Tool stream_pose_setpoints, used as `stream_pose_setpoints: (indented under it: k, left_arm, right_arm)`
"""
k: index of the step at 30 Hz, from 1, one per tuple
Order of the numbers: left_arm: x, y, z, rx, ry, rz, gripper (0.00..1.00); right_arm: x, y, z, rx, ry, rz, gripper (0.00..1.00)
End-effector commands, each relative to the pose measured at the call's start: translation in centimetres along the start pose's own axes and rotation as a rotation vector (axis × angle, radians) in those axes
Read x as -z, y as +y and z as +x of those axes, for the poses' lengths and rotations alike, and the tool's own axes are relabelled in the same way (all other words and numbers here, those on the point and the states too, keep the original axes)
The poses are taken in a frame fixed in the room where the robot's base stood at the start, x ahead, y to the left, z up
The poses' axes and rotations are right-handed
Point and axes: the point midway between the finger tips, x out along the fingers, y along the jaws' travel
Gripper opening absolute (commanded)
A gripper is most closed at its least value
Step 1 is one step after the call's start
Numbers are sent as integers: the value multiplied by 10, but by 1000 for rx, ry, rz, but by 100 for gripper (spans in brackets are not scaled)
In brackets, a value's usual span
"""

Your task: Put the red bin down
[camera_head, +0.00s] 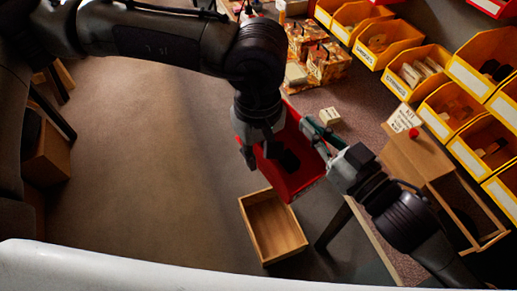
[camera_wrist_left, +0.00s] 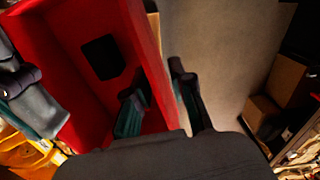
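The red bin (camera_head: 298,184) is between my two grippers near the table's front edge, and a black piece (camera_wrist_left: 103,57) shows inside it. My left gripper (camera_head: 257,150) is at the bin's left wall. In the left wrist view the left gripper (camera_wrist_left: 160,103) has one finger inside the bin and one outside, with the red wall between them. My right gripper (camera_head: 322,140) is at the opposite wall, and it also shows at the left of the wrist view (camera_wrist_left: 32,98). Its fingers straddle that rim. The bin's underside is hidden.
An open wooden box (camera_head: 272,226) is below the bin in the picture. Yellow bins (camera_head: 390,42) line the back of the table, with patterned boxes (camera_head: 325,62) and a small pale block (camera_head: 330,117) nearer. A wooden cabinet (camera_head: 418,158) stands at right.

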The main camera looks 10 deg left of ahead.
Motion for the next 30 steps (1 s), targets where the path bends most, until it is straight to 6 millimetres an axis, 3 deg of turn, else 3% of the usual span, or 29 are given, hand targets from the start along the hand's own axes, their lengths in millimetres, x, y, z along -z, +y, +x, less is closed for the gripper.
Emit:
stream_pose_setpoints:
  k: [1, 3, 9, 15, 25, 30]
  left_arm:
    - [0, 0, 0, 0, 0, 0, 10]
    - [0, 0, 0, 0, 0, 0, 0]
    - [0, 1, -1, -2, 0, 1, 0]
    - [0, 1, -1, -3, 0, 0, 0]
    - [0, 0, -1, -1, 0, 0, 0]
    - [0, 0, -1, -1, 0, 0, 0]
  right_arm:
    - [0, 0, 0, 0, 1, 0, 0]
    - [0, 0, 0, 0, 1, 0, 0]
    - [0, -1, 0, 2, 0, 2, 0]
    - [0, -1, 0, 2, 0, 2, 35]
    - [2, 1, 0, 11, 5, 14, 35]
    - [18, 8, 1, 100, 47, 145, 35]
